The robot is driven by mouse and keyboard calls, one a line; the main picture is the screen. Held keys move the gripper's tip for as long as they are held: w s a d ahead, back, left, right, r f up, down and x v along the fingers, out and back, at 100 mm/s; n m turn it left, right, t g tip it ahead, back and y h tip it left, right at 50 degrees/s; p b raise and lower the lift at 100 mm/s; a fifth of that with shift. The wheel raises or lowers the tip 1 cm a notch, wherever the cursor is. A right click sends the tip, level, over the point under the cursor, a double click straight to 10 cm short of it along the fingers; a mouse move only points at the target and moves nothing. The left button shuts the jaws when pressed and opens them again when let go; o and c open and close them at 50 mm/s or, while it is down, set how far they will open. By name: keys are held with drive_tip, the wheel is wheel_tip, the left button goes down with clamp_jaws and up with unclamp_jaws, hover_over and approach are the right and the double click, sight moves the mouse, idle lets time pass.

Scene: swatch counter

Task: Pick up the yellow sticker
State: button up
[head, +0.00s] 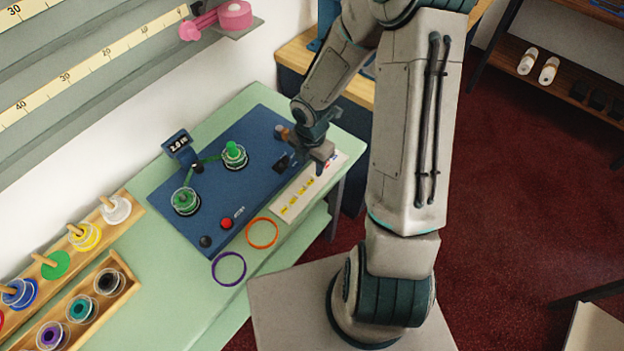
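Several small yellow stickers (297,196) lie in a row on a cream card (281,222) along the right edge of the blue machine. My gripper (311,167) is over the far end of this card, just beyond the row of yellow stickers. Its fingers are small and dark here, and I cannot tell whether they are open or shut. I see no sticker in them. The gripper and wrist hide part of the card's far end, where a bit of red and purple shows.
The blue machine (222,208) carries two green spools, a display (177,141) and a red button (226,223). An orange ring (262,233) and a purple ring (229,268) lie on the green counter (165,290). Wooden racks of coloured spools (97,225) stand at left.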

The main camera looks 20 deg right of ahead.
sight(313, 177)
wheel_tip(313, 177, down, 5)
drive_tip(key=shift+d+f, duration=0.1)
drive_tip(key=shift+d, duration=0.05)
clamp_jaws()
